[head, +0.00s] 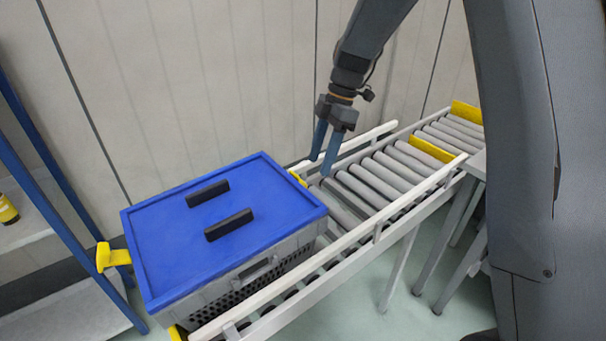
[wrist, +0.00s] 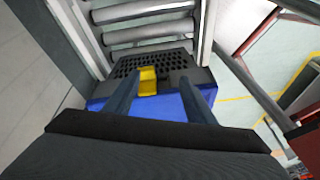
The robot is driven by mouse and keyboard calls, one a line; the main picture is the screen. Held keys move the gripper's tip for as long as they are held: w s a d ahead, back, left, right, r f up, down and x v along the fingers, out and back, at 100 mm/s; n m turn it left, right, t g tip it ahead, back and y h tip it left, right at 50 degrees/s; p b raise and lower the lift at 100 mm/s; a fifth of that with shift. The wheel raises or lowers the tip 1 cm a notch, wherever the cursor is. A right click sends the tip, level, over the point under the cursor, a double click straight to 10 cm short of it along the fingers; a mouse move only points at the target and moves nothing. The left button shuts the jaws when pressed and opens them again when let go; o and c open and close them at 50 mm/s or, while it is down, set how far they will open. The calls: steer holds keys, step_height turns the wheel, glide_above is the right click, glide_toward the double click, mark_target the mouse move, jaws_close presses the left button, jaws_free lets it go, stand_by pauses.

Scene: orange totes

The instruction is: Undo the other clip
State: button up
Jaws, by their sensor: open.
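A grey crate (head: 285,252) with a blue lid (head: 275,193) and two black handles sits on the roller conveyor. One yellow clip (head: 104,257) sticks outward at its left end. The other yellow clip (head: 298,179) is at the right end, partly hidden behind the lid edge. My gripper (head: 322,166) is open and empty, pointing down just right of that clip. In the wrist view the clip (wrist: 148,82) lies between my two spread fingers, against the dark perforated end wall (wrist: 178,62), with the blue lid (wrist: 160,104) below it. I cannot tell whether a finger touches the clip.
The conveyor's rails (head: 345,243) run along both sides of the crate. Bare rollers (head: 375,178) extend to the right, with yellow bars (head: 432,150) across them. A blue-framed shelf (head: 62,195) holding a yellow and black object (head: 8,209) stands at the left. A wall is behind.

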mark_target(302, 181)
steer(key=shift+w+a+f+n+y+p, duration=0.15)
steer(key=shift+a+f+n+p, duration=0.4)
steer(key=shift+a+f, duration=0.4)
steer(key=shift+w+a+f+n+y+p, duration=0.1)
steer(key=shift+a+f+n+p, duration=0.45)
steer(key=shift+f, duration=0.75)
steer(key=shift+w+a+f+n+y+p, duration=0.15)
steer(key=shift+a+f+n+p, duration=0.2)
steer(key=shift+a+f+n, duration=0.45)
steer(key=shift+a+f, duration=0.1)
steer(key=shift+f, duration=0.2)
steer(key=c, duration=1)
